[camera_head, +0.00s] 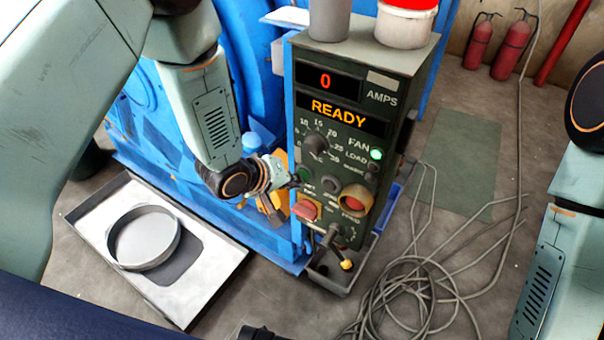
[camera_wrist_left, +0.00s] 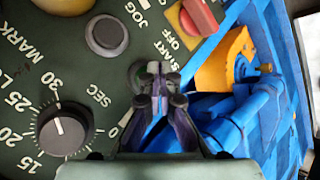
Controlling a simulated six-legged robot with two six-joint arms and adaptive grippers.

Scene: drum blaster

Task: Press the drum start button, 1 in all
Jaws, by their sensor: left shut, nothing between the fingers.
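The control panel (camera_head: 345,150) stands on a dark green cabinet and its displays read 0 amps and READY. The green start button (camera_head: 305,173) is low on the panel's left side. My left gripper (camera_head: 293,181) is shut and empty, with its tips close to the start button; I cannot tell whether they touch. In the left wrist view the shut fingertips (camera_wrist_left: 158,72) lie beside the START lettering and cover most or all of the button. My right arm shows at the right edge, but its gripper is out of view.
The jog button (camera_wrist_left: 106,35), a red switch on a yellow plate (camera_head: 307,210), a timer knob (camera_wrist_left: 62,129) and a red mushroom button (camera_head: 355,198) are close by. Blue machinery (camera_head: 262,130) stands left of the panel. Coiled cable (camera_head: 410,295) and a tray (camera_head: 210,285) lie on the floor.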

